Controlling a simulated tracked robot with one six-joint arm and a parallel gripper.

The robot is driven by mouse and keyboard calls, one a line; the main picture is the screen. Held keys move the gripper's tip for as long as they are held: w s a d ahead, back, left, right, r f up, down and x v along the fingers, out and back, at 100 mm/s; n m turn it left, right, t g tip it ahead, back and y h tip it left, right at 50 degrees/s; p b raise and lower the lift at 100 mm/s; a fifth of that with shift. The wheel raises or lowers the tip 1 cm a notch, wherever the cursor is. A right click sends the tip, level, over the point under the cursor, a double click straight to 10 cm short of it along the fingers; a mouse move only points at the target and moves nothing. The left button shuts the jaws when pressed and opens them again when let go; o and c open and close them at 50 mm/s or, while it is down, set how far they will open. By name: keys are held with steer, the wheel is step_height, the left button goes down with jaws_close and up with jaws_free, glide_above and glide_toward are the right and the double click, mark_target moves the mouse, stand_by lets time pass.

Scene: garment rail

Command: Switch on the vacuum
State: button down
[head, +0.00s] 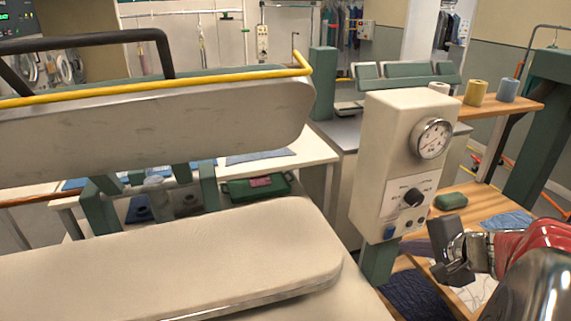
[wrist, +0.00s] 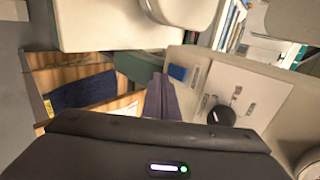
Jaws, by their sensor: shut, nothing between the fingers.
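A cream control box (head: 387,150) stands on a green post at centre right in the head view. Its front carries a white label panel with a black rotary knob (head: 414,197), and a blue switch (head: 390,232) sits at the lower left. The label print is too small to read. In the wrist view the knob (wrist: 221,116) and the blue switch (wrist: 178,72) show above and beyond my gripper. My gripper (head: 453,250) is shut and empty, just right of and below the box's lower front. No contact with the box is visible.
A round pressure gauge (head: 432,138) is on the box's upper front. Left is a pressing machine with a padded lower board (head: 170,255) and a raised upper plate (head: 150,125) with a yellow bar. A wooden table (head: 462,218) with cloths and a green block lies behind my gripper.

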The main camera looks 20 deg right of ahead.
mark_target(393, 231)
steer(key=shift+w+r, duration=0.15)
steer(key=shift+w, duration=0.65)
steer(key=shift+w+r, duration=0.15)
steer(key=shift+w, duration=0.6)
steer(key=shift+w+a, duration=0.1)
steer(key=shift+a, duration=0.05)
steer(key=shift+w+a, duration=0.1)
steer(key=shift+d, duration=0.2)
steer(key=shift+r, duration=0.2)
steer(key=shift+r, duration=0.6)
steer(key=shift+s, duration=0.2)
